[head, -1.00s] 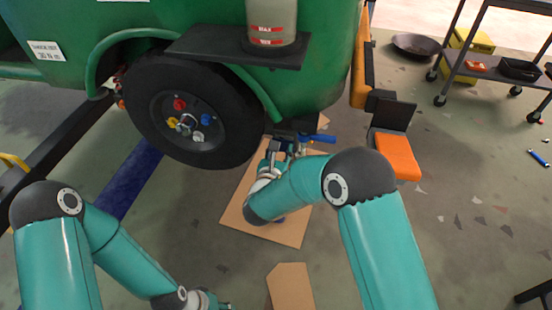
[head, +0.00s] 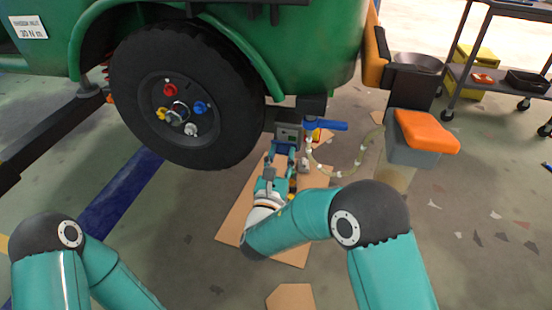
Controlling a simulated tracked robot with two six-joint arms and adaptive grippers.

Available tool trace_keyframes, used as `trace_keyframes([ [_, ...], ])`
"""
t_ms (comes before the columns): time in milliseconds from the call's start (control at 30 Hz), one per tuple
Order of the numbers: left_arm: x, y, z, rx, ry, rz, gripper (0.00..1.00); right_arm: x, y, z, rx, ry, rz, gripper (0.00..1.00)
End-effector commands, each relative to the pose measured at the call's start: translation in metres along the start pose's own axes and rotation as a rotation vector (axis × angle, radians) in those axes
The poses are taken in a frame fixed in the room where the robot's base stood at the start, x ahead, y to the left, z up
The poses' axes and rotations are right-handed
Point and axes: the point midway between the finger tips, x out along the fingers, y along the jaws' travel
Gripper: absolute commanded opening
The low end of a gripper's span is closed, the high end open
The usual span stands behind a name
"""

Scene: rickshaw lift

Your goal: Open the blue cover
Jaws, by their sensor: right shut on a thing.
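A blue lever-like piece (head: 326,125), the only blue part here that could be the cover, sticks out to the right below the green vehicle body. A small red and yellow part (head: 314,136) sits just under it. My right gripper (head: 284,150) points up at a small grey box (head: 288,131) left of the blue piece. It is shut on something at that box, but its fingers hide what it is. The blue piece lies just right of the fingers; whether they touch is unclear. My left gripper is out of view; only its arm shows at lower left.
A black wheel (head: 188,110) with coloured nuts stands left of my right gripper. A pale hose (head: 340,172) loops to the right, near a grey block with an orange top (head: 427,131). Cardboard (head: 232,222) lies below.

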Motion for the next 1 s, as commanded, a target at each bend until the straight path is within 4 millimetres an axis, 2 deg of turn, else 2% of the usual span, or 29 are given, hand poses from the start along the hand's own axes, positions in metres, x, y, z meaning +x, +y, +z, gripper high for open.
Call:
trace_keyframes([
  [267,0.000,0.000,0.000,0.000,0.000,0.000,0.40,-0.001,0.004,-0.002,-0.002,0.006,0.013,0.00],
  [300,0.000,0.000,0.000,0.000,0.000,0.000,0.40,-0.001,0.004,-0.003,-0.002,0.007,0.013,0.43],
  [400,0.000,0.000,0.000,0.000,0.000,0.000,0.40,-0.001,0.003,-0.003,-0.002,0.007,0.011,0.59],
  [433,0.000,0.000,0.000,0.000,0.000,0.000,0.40,-0.001,0.003,-0.002,-0.002,0.006,0.010,0.61],
  [767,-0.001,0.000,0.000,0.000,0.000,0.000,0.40,-0.002,0.001,-0.001,-0.001,0.004,0.005,0.61],
  [867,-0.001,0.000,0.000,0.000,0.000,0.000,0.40,-0.010,0.002,-0.002,-0.002,0.006,0.005,0.61],
  [1000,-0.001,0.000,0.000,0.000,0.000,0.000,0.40,-0.029,0.003,-0.002,-0.003,0.006,0.009,0.61],
])
